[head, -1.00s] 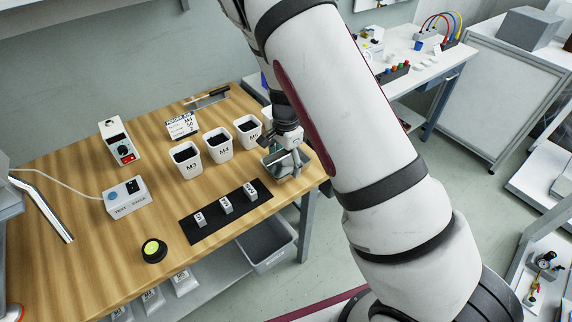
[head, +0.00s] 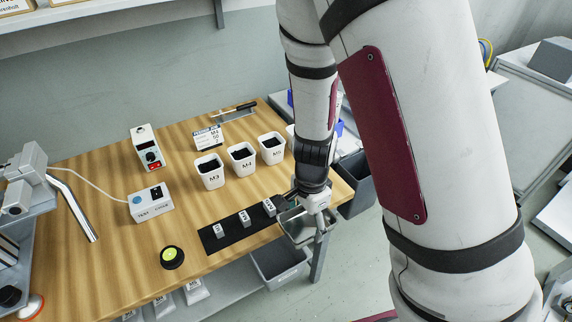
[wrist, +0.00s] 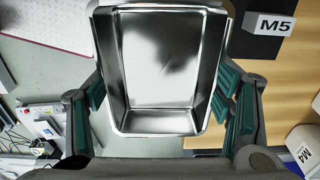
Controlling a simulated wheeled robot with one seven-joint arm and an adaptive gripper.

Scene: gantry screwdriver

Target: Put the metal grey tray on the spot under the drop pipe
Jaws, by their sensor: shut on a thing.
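The metal grey tray (head: 298,228) is a shiny, empty rectangular pan, held at the front right corner of the wooden table. In the wrist view the tray (wrist: 165,65) fills the middle, with its open inside showing. My gripper (wrist: 162,112) is shut on it, with a green-padded finger at each side. In the head view my gripper (head: 305,205) is partly hidden by my arm. The drop pipe (head: 75,208) is a bent metal tube at the table's left side, far from the tray. No marked spot can be made out under it.
A black mat (head: 222,241) with small labelled blocks lies left of the tray. White bins (head: 209,172) of dark parts stand behind it. A yellow-topped black button (head: 172,257), a test box (head: 151,204) and its cable lie nearer the pipe. The table's middle left is bare.

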